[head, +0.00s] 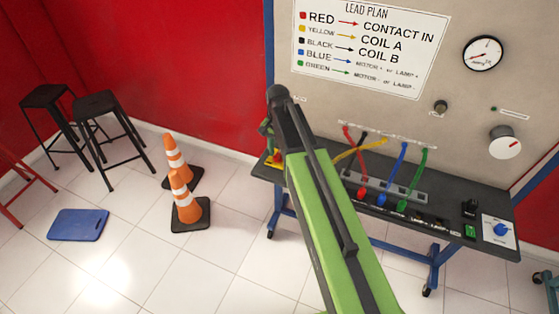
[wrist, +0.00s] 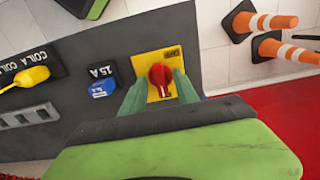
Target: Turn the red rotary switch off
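The red rotary switch (wrist: 160,76) sits on a yellow plate (wrist: 148,64) on the dark bench top. My gripper (wrist: 159,92) is open, with one green finger on each side of the switch in the wrist view. I cannot tell whether the fingers touch it. In the head view, the yellow plate (head: 274,161) shows at the bench's left end, below my gripper (head: 266,130), and my arm hides part of the bench. The switch's set position is unclear.
A blue block (wrist: 102,88) marked 15 A and a yellow plug (wrist: 27,77) lie beside the switch. Coloured leads (head: 385,165) run from the upright panel (head: 400,115) to the bench. Two traffic cones (head: 186,200) stand on the floor to the left.

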